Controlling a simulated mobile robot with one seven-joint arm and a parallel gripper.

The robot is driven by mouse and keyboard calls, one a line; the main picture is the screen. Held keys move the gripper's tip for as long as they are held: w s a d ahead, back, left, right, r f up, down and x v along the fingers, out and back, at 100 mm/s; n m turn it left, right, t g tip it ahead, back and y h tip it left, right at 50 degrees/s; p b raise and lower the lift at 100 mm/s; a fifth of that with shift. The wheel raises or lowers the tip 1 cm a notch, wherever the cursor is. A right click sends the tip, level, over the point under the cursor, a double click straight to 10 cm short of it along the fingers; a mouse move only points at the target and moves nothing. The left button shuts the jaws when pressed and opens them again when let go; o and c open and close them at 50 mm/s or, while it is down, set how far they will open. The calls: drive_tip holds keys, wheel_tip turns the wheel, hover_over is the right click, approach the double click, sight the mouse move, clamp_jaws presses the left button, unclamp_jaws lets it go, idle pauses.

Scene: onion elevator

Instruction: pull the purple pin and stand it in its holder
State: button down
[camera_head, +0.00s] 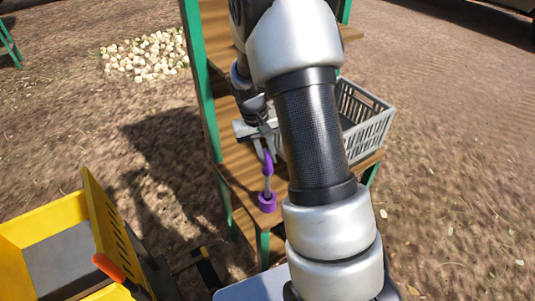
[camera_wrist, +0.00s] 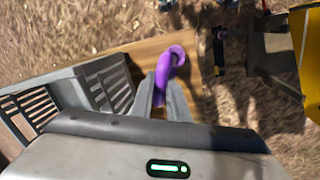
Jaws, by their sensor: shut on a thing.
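The purple pin (camera_head: 267,164) has a purple looped handle and a grey shaft pointing down. My gripper (camera_head: 263,149) is shut on its handle, above the wooden shelf (camera_head: 241,170). The handle also shows in the wrist view (camera_wrist: 169,62), between the fingertips of my gripper (camera_wrist: 162,88). The purple holder (camera_head: 267,202) sits on the shelf near its front corner. The shaft's lower end meets the holder's top in the head view; I cannot tell how deep it goes. The wrist view hides the shaft and holder.
A grey slatted crate (camera_head: 364,127) stands on the shelf at the right, partly behind my arm, and left in the wrist view (camera_wrist: 103,83). A yellow bin (camera_head: 45,219) with an orange-tipped lever (camera_head: 108,266) stands lower left. Onions (camera_head: 146,56) lie on the ground behind.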

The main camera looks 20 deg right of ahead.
drive_tip(key=shift+f+b, duration=1.7)
drive_tip(key=shift+f, duration=0.75)
drive_tip(key=c, duration=1.6)
unclamp_jaws()
drive_tip(key=shift+c, duration=0.2)
drive_tip(key=a+r, duration=0.3)
drive_tip(key=r, duration=1.3)
drive_tip(key=s+a+r+t+y+p, duration=0.1)
drive_tip(key=s+a+r+t+p, duration=0.25)
drive_tip(key=s+r, duration=0.65)
drive_tip(key=s+a+r+n+t+p, duration=0.1)
drive_tip(key=s+r, duration=0.2)
drive_tip(key=s, duration=0.2)
drive_tip(key=s+a+r+n+t+y+p, duration=0.1)
drive_tip(key=s+a+r, duration=0.1)
drive_tip(key=s, duration=0.4)
drive_tip(key=shift+a+r, duration=0.15)
drive_tip(key=shift+r, duration=0.5)
